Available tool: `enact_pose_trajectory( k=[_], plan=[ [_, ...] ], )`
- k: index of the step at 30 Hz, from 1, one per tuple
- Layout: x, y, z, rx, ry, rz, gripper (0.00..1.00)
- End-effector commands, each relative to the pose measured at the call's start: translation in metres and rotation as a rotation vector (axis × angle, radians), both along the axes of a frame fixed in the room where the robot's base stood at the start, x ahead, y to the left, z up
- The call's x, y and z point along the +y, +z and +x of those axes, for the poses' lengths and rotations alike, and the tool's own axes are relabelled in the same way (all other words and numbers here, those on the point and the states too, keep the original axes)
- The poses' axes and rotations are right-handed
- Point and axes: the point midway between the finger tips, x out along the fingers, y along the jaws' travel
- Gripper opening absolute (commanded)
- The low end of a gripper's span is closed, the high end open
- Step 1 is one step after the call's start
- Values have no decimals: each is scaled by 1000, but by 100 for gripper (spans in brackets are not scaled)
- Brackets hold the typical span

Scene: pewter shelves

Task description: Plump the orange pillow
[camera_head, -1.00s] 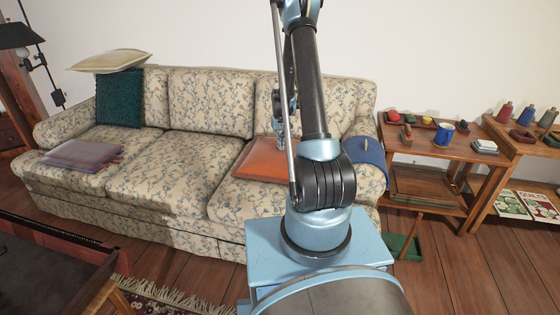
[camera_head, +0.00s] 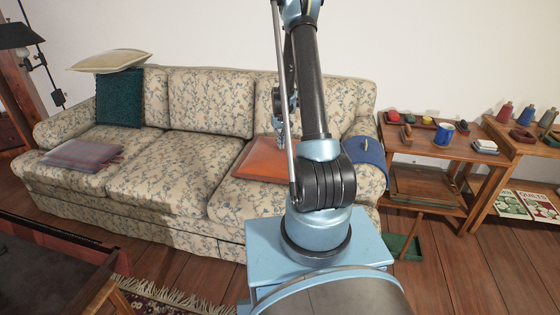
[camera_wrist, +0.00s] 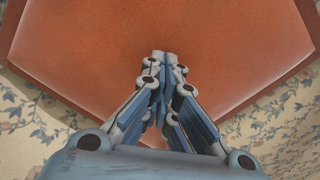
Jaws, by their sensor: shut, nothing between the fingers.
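The orange pillow (camera_head: 262,160) lies flat on the right seat of the floral sofa, partly hidden behind my arm in the head view. In the wrist view the pillow (camera_wrist: 215,45) fills the upper middle, with one corner toward my gripper. My gripper (camera_wrist: 162,58) is shut and empty, its fingertips together over the pillow. In the head view my gripper (camera_head: 279,130) is small and partly hidden, just above the pillow's far part. I cannot tell whether the fingertips touch the cloth.
A wooden side table (camera_head: 425,150) with small items stands at right.

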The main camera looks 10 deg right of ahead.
Motion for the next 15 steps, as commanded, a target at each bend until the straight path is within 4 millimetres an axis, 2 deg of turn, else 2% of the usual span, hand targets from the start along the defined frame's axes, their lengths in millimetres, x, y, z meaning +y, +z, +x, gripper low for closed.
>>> enact_pose_trajectory(
  k=[15],
  plan=[
    [0,-17,0,0,0,0,0]
  ],
)
